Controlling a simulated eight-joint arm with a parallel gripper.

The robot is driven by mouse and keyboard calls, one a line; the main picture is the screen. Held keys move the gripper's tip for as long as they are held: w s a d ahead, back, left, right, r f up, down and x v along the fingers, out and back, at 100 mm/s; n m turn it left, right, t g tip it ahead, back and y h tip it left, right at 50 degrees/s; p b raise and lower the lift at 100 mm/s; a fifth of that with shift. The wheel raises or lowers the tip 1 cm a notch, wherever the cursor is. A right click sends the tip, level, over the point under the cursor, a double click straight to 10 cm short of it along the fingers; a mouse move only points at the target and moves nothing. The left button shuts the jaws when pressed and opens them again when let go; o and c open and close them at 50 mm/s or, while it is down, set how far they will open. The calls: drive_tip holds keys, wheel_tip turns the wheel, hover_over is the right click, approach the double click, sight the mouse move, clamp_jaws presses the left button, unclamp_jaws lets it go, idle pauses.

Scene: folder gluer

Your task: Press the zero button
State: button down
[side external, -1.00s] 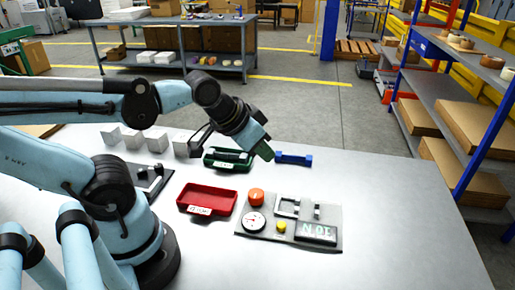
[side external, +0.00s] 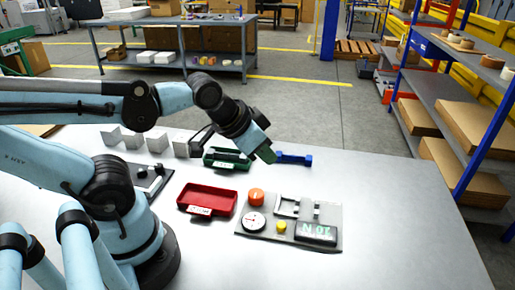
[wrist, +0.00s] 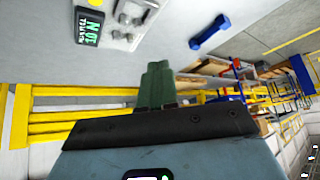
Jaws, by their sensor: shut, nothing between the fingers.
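A grey panel (side external: 244,238) lies on the table in the side view. It carries an orange round button (side external: 256,197), a small yellow button (side external: 281,227), a white dial (side external: 254,222) and a dark display (side external: 316,233) with pale green characters. No label telling which is the zero button can be read. My gripper (side external: 267,154) is shut and empty, above the table behind the panel and apart from it. In the wrist view its green fingers (wrist: 157,88) are together; the display (wrist: 87,27) and part of the yellow button (wrist: 95,2) show at the upper left.
A red tray (side external: 207,198) sits left of the panel. Several pale blocks (side external: 133,140) stand at the left. The table right of the panel is clear.

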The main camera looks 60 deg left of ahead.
sight(280, 226)
drive_tip(key=s+d+f+m+h, duration=0.1)
drive_tip(key=d+m, duration=0.6)
drive_tip(key=m, duration=0.2)
drive_tip(key=shift+d+m, duration=0.25)
drive_tip(key=shift+m, duration=0.15)
drive_tip(key=shift+f, duration=0.15)
drive_tip(key=shift+f, duration=4.25)
drive_tip(key=shift+f, duration=0.1)
drive_tip(key=shift+f, duration=0.3)
drive_tip(key=shift+r, duration=0.4)
